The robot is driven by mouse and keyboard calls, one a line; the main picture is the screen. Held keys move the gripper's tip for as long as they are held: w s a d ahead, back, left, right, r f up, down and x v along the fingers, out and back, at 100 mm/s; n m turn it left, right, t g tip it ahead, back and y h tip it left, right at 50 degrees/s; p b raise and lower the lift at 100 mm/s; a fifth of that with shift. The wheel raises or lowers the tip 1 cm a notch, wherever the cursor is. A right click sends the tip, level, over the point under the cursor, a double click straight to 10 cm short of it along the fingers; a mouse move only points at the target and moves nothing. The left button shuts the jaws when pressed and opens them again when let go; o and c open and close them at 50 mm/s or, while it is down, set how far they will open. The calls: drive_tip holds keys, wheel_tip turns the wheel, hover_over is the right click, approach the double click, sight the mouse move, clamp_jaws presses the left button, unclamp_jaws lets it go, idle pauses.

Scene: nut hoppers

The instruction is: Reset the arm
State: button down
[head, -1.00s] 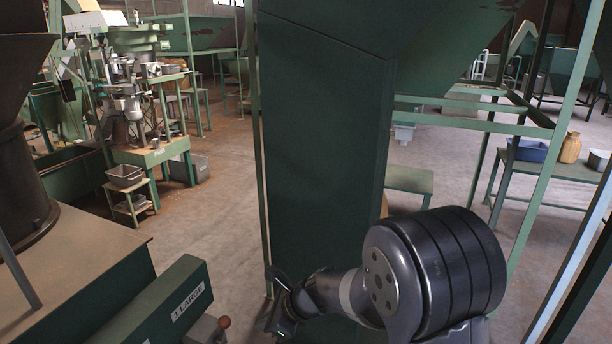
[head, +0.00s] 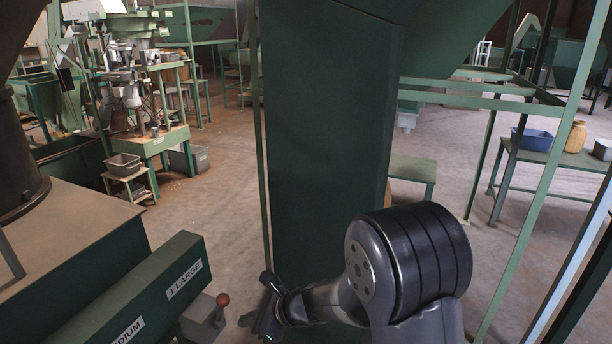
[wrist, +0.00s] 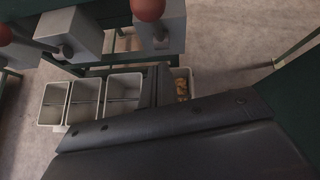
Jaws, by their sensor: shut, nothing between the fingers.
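My gripper (head: 262,318) shows at the bottom middle of the head view, at the end of my dark arm, in front of the green hopper column (head: 325,150). The gripper is shut and holds nothing that I can see. In the wrist view my gripper (wrist: 162,75) points down past the hopper outlets. Below it is a row of grey bins (wrist: 88,92), and a further bin (wrist: 180,72) beside the fingers holds some brown nuts. The fingers partly hide that bin.
A green hopper unit labelled "1 LARGE" (head: 185,278) stands at lower left, with a red-knobbed lever (head: 222,300) beside it. Red knobs also show in the wrist view (wrist: 147,9). A green table with a blue tray (head: 531,139) stands at right. Open floor (head: 205,205) lies left of the column.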

wheel_tip(320, 180, down, 5)
drive_tip(key=t+y+b, duration=0.1)
drive_tip(key=y+b, duration=0.2)
drive_tip(key=b, duration=0.5)
drive_tip(key=t+y+b, duration=0.1)
drive_tip(key=y+b, duration=0.1)
drive_tip(key=b, duration=0.5)
drive_tip(key=shift+d+f+t+y+b, duration=0.1)
drive_tip(key=shift+f+t+y+b, duration=0.1)
drive_tip(key=shift+t+y+b, duration=0.15)
